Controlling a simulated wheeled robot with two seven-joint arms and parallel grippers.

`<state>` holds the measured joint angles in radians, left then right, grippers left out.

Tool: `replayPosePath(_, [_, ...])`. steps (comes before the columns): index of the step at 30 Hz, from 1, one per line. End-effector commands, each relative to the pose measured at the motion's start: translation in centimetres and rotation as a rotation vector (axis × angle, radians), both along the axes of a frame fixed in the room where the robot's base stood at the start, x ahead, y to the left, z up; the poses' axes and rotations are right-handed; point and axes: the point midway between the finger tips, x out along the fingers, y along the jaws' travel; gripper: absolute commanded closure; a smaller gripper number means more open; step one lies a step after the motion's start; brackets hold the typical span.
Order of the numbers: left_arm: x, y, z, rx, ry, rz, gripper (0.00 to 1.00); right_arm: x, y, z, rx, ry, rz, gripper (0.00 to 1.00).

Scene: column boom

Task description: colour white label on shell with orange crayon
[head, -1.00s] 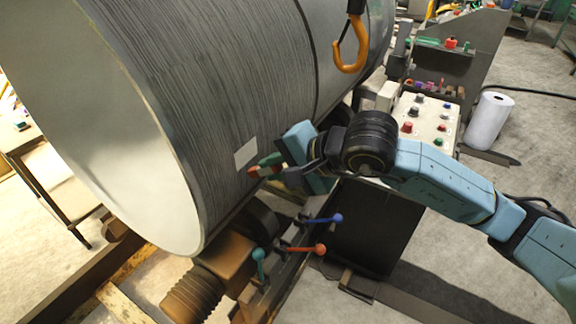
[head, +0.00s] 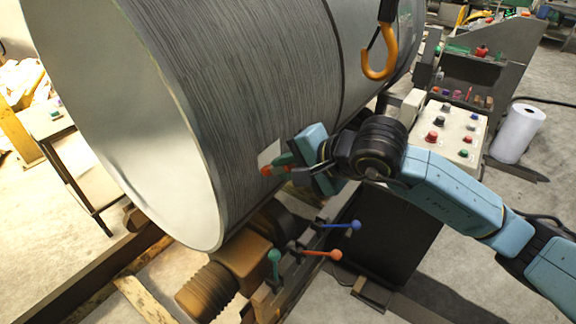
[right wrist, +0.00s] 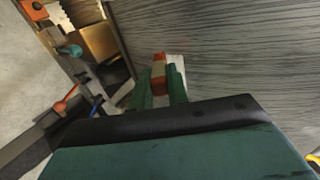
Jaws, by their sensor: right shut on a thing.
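The shell (head: 235,95) is a large grey cylinder with a grained surface, lying on its side. The white label (head: 268,152) is on its lower side; the gripper and crayon partly cover it. My right gripper (head: 283,166) is shut on the orange crayon (head: 266,170), whose tip is at the label's lower edge. In the right wrist view the crayon (right wrist: 158,72) stands between the green fingers (right wrist: 160,88), with the white label (right wrist: 177,65) right behind it. I cannot tell whether the tip touches. No orange mark shows on the visible white. My left gripper is not in view.
Levers with blue (head: 355,225), red (head: 336,254) and green (head: 274,256) knobs stand below the shell. An orange hook (head: 380,62) hangs in front of it. A button panel (head: 447,133) and a white roll (head: 518,133) are at right.

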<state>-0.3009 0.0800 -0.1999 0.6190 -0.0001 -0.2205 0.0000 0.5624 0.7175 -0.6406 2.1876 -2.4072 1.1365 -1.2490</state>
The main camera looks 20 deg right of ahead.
Motion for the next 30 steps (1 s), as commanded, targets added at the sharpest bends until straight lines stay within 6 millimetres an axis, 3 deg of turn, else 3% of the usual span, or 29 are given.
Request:
replayPosePath(23, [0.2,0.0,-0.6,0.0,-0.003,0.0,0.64,1.2,0.9,-0.1,0.001,0.0,-0.001,1.0])
replayPosePath(30, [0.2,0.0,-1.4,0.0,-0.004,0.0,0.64,2.0,-0.1,-0.2,-0.002,-0.002,-0.002,1.0])
